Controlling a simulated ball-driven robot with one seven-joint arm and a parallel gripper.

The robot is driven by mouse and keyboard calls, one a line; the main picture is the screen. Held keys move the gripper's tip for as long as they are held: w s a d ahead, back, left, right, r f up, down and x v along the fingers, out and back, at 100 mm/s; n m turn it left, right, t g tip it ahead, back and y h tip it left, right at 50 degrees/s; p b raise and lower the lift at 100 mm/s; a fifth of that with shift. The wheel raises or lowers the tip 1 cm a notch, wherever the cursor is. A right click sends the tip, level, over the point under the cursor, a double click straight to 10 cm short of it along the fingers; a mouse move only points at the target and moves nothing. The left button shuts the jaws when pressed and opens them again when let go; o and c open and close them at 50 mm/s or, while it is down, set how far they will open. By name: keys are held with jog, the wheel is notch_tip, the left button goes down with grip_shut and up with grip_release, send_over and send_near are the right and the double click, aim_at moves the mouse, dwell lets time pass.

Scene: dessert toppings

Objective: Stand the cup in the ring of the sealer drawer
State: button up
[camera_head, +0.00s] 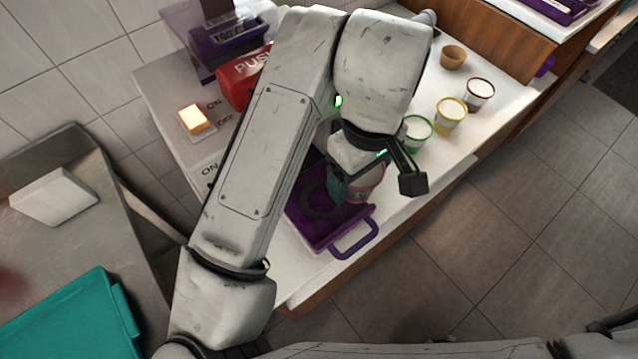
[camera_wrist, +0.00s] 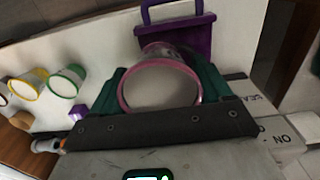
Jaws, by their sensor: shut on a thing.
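A cup with a pink rim (camera_head: 368,186) is held in my gripper (camera_head: 352,190). In the wrist view the cup's pink rim (camera_wrist: 122,101) faces the camera, between the two teal fingers of my gripper (camera_wrist: 160,92). The purple sealer drawer (camera_head: 312,236) is pulled out, with its handle (camera_head: 357,240) toward the front edge of the counter. A dark ring (camera_head: 313,206) shows in the drawer, left of the cup and partly behind my arm. The cup is over or beside the ring's right side; its base is hidden, so I cannot tell its height.
Cups with green (camera_head: 416,130), yellow (camera_head: 450,115) and brown (camera_head: 480,94) rims stand to the right on the white counter. A red PUSH block (camera_head: 243,75) and a lit switch (camera_head: 194,118) are at left.

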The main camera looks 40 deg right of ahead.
jog(key=w+a+f, duration=0.1)
jog(key=f, duration=0.1)
jog(key=w+f, duration=0.2)
jog(key=w+a+f, duration=0.1)
jog(key=w, duration=0.1)
jog(key=shift+w+a+f, duration=0.1)
jog(key=shift+a+f, duration=0.2)
jog(key=shift+f, duration=0.1)
jog(key=shift+w+a+f, duration=0.1)
jog(key=shift+w+f, duration=0.05)
jog(key=shift+f, duration=0.85)
jog(key=shift+w+f, duration=0.15)
jog(key=shift+f, duration=0.8)
jog(key=shift+f, duration=0.2)
jog(key=o, duration=1.1)
jog(key=shift+r, duration=0.1)
jog(key=shift+r, duration=0.1)
notch_tip(320, 180, up, 12)
jog(key=shift+r, duration=0.1)
